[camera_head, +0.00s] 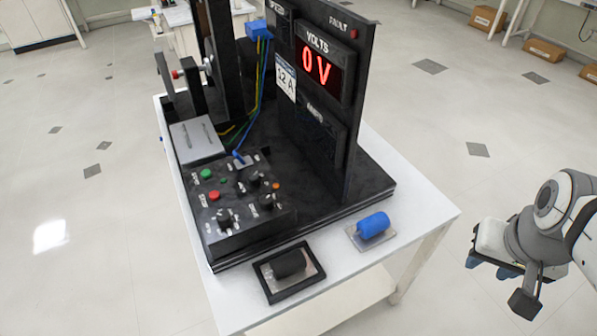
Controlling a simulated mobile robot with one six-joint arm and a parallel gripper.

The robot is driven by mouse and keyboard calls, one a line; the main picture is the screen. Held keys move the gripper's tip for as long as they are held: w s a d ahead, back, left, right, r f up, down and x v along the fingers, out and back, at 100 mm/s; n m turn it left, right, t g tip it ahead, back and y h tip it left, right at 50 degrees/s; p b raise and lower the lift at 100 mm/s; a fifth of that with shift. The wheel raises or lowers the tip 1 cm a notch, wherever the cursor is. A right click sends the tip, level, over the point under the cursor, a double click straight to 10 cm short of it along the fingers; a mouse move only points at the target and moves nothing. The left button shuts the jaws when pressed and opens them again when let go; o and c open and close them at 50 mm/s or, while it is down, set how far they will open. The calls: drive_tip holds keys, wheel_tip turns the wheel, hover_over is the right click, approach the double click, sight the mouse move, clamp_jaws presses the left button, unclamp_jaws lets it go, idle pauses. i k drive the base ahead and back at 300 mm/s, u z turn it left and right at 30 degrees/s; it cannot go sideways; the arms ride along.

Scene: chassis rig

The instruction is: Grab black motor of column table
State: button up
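A black motor (289,263) lies on its side on a small plate in a black-framed tray. It is at the front edge of the white table (437,212) that carries the black test rig. A blue motor (373,225) lies on a grey plate to its right. My gripper (506,284) is at the far right, off the table's right side and well apart from both motors. One dark finger block shows, with bluish parts to its left. The gap between the fingers is not clear, and I see nothing held.
The black rig (368,165) has an upright panel with a red "0 V" display and a control box (237,200) with knobs and buttons. Blue, yellow and green wires run behind it. Open floor lies between the table and my arm. Cardboard boxes (487,19) stand at the back right.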

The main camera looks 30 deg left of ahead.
sight(282, 271)
drive_tip(key=u, duration=1.7)
drive_tip(key=k, duration=0.75)
drive_tip(key=z, duration=0.05)
drive_tip(key=i, duration=0.7)
drive_tip(key=u, duration=0.1)
